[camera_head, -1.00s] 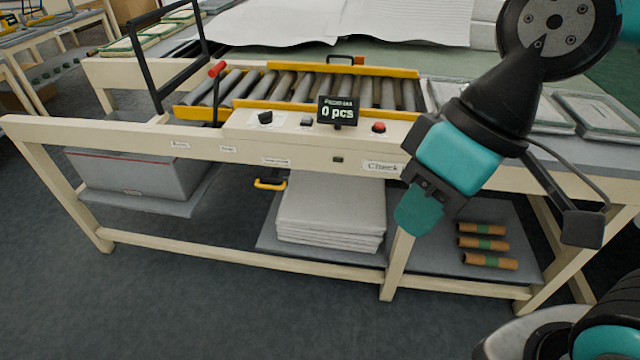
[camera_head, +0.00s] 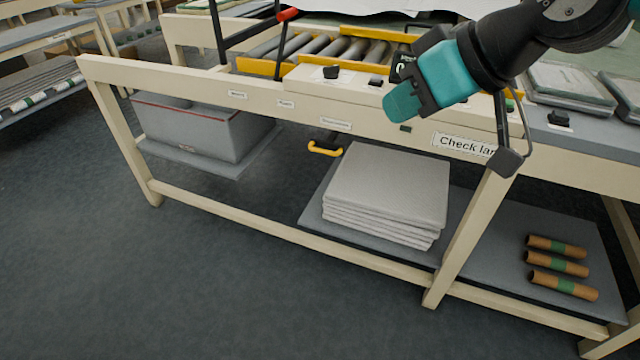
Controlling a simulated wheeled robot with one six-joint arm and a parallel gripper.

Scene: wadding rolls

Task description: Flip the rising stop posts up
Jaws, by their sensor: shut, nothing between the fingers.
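My gripper (camera_head: 402,103), teal and black, is shut and empty. It hangs in front of the bench's control panel and hides part of it, including most of the black display (camera_head: 401,66). I cannot make out any stop posts for certain.
A black knob (camera_head: 331,72) sits on the panel. Below are a grey bin (camera_head: 200,132), a yellow handle (camera_head: 325,149), stacked white sheets (camera_head: 388,185) and three brown rolls (camera_head: 562,285). Framed pads (camera_head: 570,82) lie at right. The floor in front is clear.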

